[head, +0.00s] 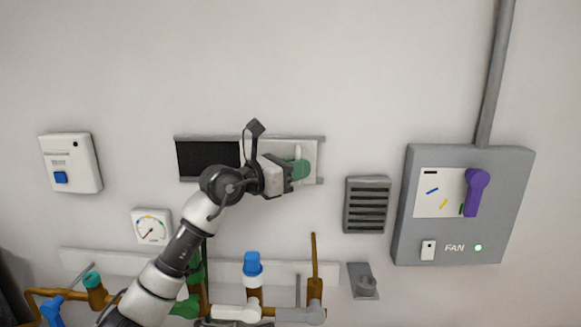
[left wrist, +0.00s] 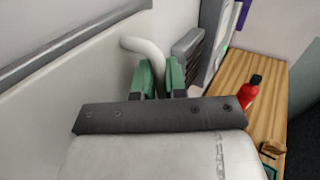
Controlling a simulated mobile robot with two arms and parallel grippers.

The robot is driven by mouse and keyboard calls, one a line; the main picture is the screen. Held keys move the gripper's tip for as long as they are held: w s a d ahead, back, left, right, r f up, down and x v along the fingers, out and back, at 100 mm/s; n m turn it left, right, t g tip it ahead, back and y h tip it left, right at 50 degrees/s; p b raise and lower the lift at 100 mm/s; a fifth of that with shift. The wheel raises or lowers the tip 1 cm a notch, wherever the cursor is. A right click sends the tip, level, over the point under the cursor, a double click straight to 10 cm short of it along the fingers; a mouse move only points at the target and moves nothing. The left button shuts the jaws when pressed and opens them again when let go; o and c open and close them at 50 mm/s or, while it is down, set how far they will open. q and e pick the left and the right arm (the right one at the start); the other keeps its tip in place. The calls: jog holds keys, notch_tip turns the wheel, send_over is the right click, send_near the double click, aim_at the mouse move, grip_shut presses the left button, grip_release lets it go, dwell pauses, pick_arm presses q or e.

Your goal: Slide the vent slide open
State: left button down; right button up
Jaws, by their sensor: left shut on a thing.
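The vent slide is a white panel (head: 309,155) in grey rails on the wall, at the centre of the head view. A dark vent opening (head: 207,158) shows uncovered to its left, and the panel covers the right part. A white handle (head: 298,151) stands on the panel; its curved bar also shows in the left wrist view (left wrist: 143,46). My left gripper (head: 299,169) is at the handle, its green fingers shut on it. In the left wrist view the gripper (left wrist: 160,77) has the handle's lower part hidden between its fingers. My right gripper is not in view.
A louvred grille (head: 367,205) and a grey fan box (head: 462,205) with a purple lever (head: 476,192) are to the right. Pipes with a blue-capped valve (head: 252,265) run below. A gauge (head: 151,227) and a white switch box (head: 71,163) are to the left.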

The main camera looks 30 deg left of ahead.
pick_arm(q)
jog(key=shift+d, duration=0.1)
jog(key=shift+w+d, duration=0.1)
jog(key=c, duration=1.5)
grip_release()
jog(key=shift+o, duration=0.2)
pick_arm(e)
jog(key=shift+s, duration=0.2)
pick_arm(q)
jog(key=shift+s, duration=0.25)
jog(key=b+v, duration=0.5)
jog(key=v, duration=0.5)
jog(key=shift+a, duration=0.25)
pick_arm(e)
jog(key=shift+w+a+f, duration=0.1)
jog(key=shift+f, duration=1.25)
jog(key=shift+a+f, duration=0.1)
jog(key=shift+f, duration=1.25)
